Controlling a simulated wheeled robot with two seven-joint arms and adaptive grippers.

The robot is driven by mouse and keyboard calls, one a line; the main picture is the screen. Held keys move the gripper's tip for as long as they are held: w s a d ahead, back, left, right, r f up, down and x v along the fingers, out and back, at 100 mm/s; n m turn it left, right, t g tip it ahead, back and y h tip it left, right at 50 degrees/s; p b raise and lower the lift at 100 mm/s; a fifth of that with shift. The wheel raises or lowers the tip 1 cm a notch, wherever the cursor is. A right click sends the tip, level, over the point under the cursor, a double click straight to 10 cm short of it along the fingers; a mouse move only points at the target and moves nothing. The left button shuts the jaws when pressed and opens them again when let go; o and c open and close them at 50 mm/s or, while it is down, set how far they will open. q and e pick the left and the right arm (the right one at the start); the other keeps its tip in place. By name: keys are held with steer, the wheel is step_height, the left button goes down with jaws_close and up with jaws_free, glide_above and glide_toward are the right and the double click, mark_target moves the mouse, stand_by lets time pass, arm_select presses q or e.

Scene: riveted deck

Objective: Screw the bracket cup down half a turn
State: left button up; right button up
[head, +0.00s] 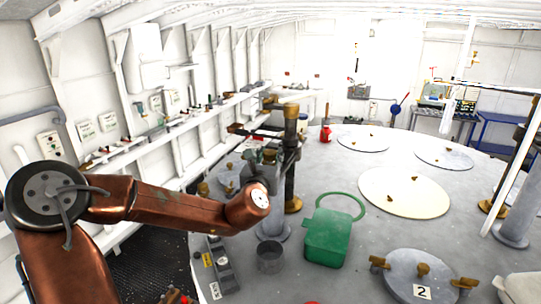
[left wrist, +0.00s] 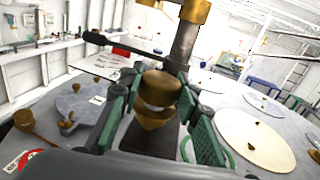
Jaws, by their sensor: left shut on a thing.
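The bracket cup (left wrist: 158,90) is a brass, rounded piece with a pale band, narrowing to a cone below, in the middle of the left wrist view. My left gripper (left wrist: 157,106) has its green-padded fingers on both sides of it and is shut on it. In the head view my left gripper (head: 268,156) is beside a dark upright post (head: 290,180) with brass fittings, and the cup cannot be made out clearly there. The post also rises behind the cup in the left wrist view (left wrist: 184,46). My right gripper is not in view.
A green can (head: 327,238) with a hoop handle and a grey open cylinder (head: 270,257) stand on the grey deck top. A round lid marked 2 (head: 418,272) has brass clamps. Pale round covers (head: 404,192) lie further right. A cluttered shelf (head: 190,122) runs along the left wall.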

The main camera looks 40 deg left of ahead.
arm_select(q)
steer(key=shift+m+t+h, duration=0.3)
steer(key=shift+m+h, duration=0.2)
steer(key=shift+h, duration=0.2)
